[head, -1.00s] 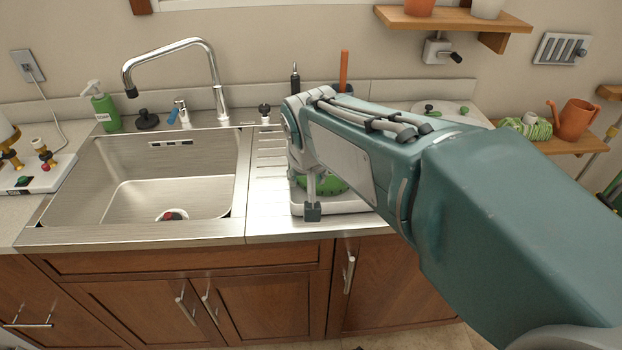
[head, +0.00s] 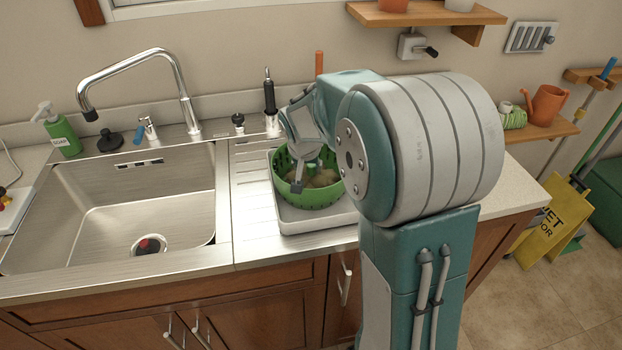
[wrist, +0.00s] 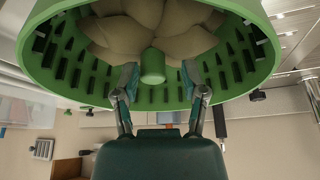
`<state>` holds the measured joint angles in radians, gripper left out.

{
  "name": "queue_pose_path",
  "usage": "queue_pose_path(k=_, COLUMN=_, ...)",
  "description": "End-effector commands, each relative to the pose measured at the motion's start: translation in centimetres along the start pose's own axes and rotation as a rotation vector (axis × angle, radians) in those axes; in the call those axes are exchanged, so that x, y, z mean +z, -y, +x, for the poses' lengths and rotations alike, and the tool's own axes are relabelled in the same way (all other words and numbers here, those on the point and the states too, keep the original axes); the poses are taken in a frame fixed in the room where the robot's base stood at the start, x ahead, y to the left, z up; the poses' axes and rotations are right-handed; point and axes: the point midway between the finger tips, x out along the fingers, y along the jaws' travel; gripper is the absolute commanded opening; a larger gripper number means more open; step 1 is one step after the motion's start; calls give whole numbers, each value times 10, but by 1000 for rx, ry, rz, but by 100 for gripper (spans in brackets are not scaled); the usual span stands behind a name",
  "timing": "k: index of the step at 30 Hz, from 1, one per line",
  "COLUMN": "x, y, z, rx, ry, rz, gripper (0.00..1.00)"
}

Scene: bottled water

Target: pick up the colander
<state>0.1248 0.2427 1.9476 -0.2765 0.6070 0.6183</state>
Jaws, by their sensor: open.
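The green slotted colander (head: 312,200) stands upright on a white tray (head: 300,222) on the drainboard right of the sink. It holds several tan, rounded lumps, and part of it is hidden behind my arm. In the wrist view the colander (wrist: 45,62) fills the top of the picture. A short green post (wrist: 152,66) stands up inside it. My gripper (wrist: 160,78) is open, one finger on each side of the post in that view; I cannot tell whether they touch it. In the head view my gripper (head: 298,186) is at the colander's left side, over its opening.
The steel sink (head: 120,220) and its tall faucet (head: 185,90) are to the left. A black-handled tool (head: 270,100) stands upright behind the colander. A wall shelf (head: 430,14) hangs above, and a watering can (head: 547,103) sits on a right shelf.

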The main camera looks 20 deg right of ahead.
Motion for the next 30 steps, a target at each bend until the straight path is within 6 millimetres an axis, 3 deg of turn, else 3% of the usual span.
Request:
queue_pose_path(k=9, x=2, y=-7, z=44, rx=1, ry=3, rz=1, gripper=55)
queue_pose_path(k=19, x=2, y=-7, z=52, rx=0, ry=0, rz=0, gripper=55)
queue_pose_path(k=21, x=2, y=-7, z=51, rx=0, ry=0, rz=0, gripper=24)
queue_pose_path(k=23, x=2, y=-7, z=51, rx=0, ry=0, rz=0, gripper=0)
queue_pose_path(k=30, x=1, y=-7, z=52, rx=0, ry=0, rz=0, gripper=0)
